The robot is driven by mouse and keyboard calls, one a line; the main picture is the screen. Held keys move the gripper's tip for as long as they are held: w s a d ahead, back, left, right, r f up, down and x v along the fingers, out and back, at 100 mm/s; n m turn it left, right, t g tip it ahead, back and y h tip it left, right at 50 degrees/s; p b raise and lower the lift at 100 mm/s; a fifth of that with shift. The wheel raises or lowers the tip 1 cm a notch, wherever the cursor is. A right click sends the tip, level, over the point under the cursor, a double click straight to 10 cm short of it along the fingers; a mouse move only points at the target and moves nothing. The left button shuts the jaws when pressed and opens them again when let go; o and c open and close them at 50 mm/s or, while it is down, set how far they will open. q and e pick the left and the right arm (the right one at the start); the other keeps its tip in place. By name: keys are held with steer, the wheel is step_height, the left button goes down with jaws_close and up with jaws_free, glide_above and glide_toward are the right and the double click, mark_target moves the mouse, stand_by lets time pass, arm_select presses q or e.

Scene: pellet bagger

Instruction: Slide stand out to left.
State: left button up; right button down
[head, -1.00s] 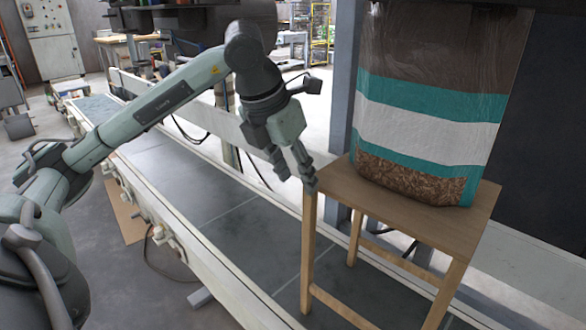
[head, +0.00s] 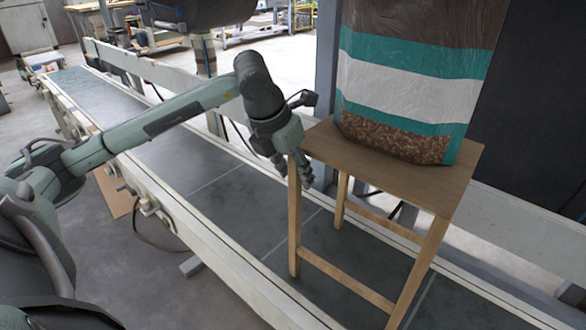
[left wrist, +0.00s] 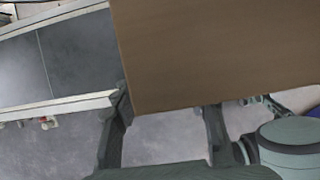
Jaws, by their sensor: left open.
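The stand (head: 455,182) is a wooden stool with a flat top and slim legs, standing upright on the grey conveyor belt. A clear bag of brown pellets (head: 395,140) with teal and white bands rests on its top. My left gripper (head: 292,178) is at the top left corner of the stand, by the upper end of a leg. In the left wrist view the brown stand top (left wrist: 215,50) fills the upper right, and the spread fingers of my left gripper (left wrist: 168,115) lie at its edge. The gripper is open; contact is unclear. My right gripper is not seen.
The conveyor belt (head: 215,172) runs diagonally from back left to front right between pale side rails (head: 205,252). A grey post (head: 327,60) and a dark panel (head: 535,100) stand behind the stand. The belt left of the stand is clear.

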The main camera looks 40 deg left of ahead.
arm_select(q)
jaws_close()
steer(key=shift+a, duration=0.15)
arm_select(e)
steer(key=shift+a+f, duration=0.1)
